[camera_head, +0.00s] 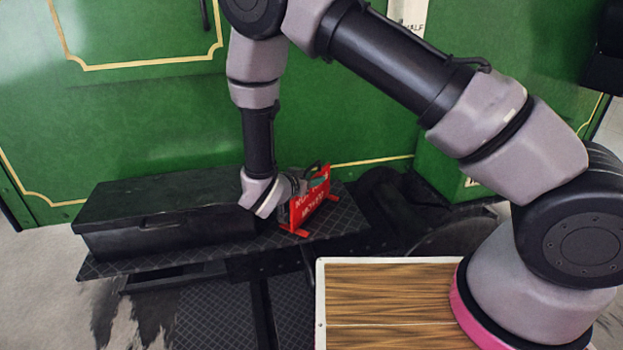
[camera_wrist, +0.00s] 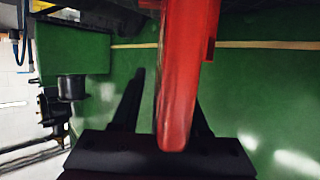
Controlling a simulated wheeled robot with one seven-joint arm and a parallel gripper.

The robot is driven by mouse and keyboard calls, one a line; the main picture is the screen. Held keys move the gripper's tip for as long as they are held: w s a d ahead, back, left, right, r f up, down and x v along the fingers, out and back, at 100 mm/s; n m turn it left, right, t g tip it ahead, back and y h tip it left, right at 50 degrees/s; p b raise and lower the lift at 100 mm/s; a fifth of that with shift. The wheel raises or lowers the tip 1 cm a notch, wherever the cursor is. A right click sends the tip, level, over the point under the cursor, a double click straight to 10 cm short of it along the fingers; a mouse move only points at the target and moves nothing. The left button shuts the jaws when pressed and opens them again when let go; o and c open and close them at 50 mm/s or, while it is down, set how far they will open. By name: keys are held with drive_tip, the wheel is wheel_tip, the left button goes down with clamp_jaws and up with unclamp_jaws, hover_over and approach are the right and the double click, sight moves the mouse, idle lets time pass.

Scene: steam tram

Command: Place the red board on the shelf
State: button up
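The red board (camera_head: 308,207) has white lettering and small red feet. It appears to stand upright on the dark tread-plate shelf (camera_head: 330,222), just right of the black box. My gripper (camera_head: 316,178) is at the board's upper part, coming from the left. In the wrist view, the board (camera_wrist: 182,75) runs edge-on between the two fingers of my gripper (camera_wrist: 168,95). Green shows between the left finger and the board, so the fingers look open around it. The right finger is partly hidden by the board, and I cannot tell whether it touches.
A long black box (camera_head: 160,220) fills the left part of the shelf. A green panelled wall (camera_head: 150,110) with yellow lines rises close behind. A wooden surface with a white rim (camera_head: 390,300) is in front at the right. Dark rounded machinery (camera_head: 385,205) lies right of the shelf.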

drive_tip(key=shift+r, duration=0.1)
drive_tip(key=shift+s+a+r, duration=0.15)
drive_tip(key=shift+s, duration=0.1)
drive_tip(key=v, duration=1.1)
drive_tip(key=d+r+m+g, duration=0.2)
drive_tip(key=d+r+g, duration=0.8)
drive_tip(key=d+r, duration=0.95)
drive_tip(key=s+d+r+n+t+y, duration=0.3)
drive_tip(key=s+d+r+t+y, duration=0.2)
drive_tip(key=s+d+r+y, duration=0.3)
drive_tip(key=s+d+r, duration=0.2)
drive_tip(key=d+r, duration=0.2)
drive_tip(key=r, duration=0.2)
drive_tip(key=shift+s+r+n+y, duration=0.2)
drive_tip(key=shift+s+n+y, duration=0.1)
drive_tip(key=shift+y, duration=0.1)
